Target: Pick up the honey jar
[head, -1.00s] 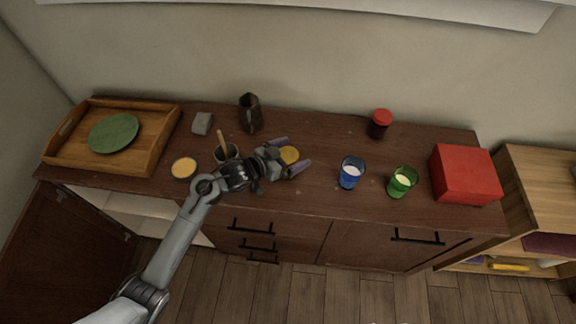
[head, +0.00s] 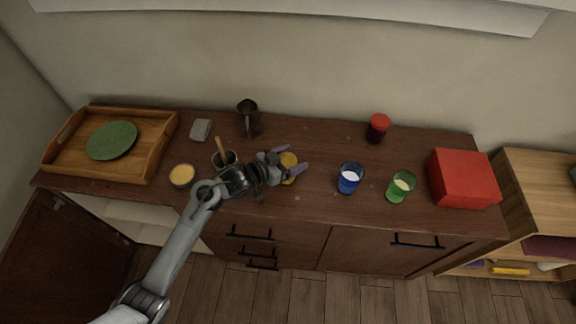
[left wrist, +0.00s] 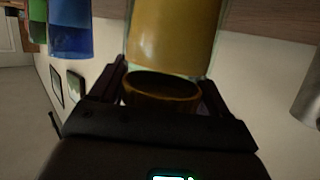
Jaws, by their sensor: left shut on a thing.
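The honey jar (head: 289,160) is a small jar with a yellow-gold lid, standing near the middle of the dark wooden cabinet top. In the left wrist view, the jar (left wrist: 172,38) shows amber honey in clear glass, with its golden lid toward the gripper. My left gripper (head: 291,161) is shut on the jar, one finger on each side. In the left wrist view, the gripper (left wrist: 168,85) has its dark fingers on both sides of the lid. I cannot tell whether the jar touches the cabinet top. My right gripper is not in view.
A cup with a wooden handle (head: 222,156) stands close left, beside my left arm. A blue glass (head: 350,178) and a green glass (head: 400,187) stand to the right. A dark pitcher (head: 248,120) and red-lidded jar (head: 377,128) stand behind. The front edge is close.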

